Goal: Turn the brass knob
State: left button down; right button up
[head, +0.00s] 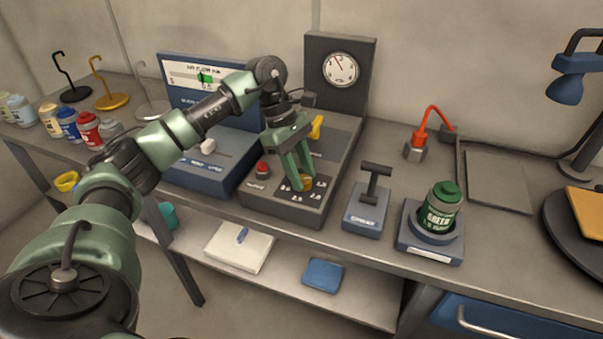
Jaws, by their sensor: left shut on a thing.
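The brass knob (306,183) sits on the sloped front panel of a dark grey box (284,203), with small number marks around it. My left gripper (301,184) reaches down from above with its green fingers shut on the knob. The fingers hide part of the knob, so its pointing direction cannot be told. A red button (262,169) is left of the knob on the same panel. A round dial gauge (340,69) stands on the upright back panel behind. My right gripper is not in view.
A blue device with a screen (205,77) stands left of the box. A T-handle on a blue-grey base (367,213) and a green canister (440,206) in a holder stand close on the right. Several bottles and hooks are at far left. A lower shelf runs below.

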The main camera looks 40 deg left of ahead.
pick_arm(q)
jog(key=c, duration=1)
grip_release()
jog(key=shift+r, duration=0.1)
jog(key=b+v, duration=0.1)
jog(key=v, duration=0.6)
jog(key=shift+r, duration=0.35)
jog(key=shift+a, duration=0.15)
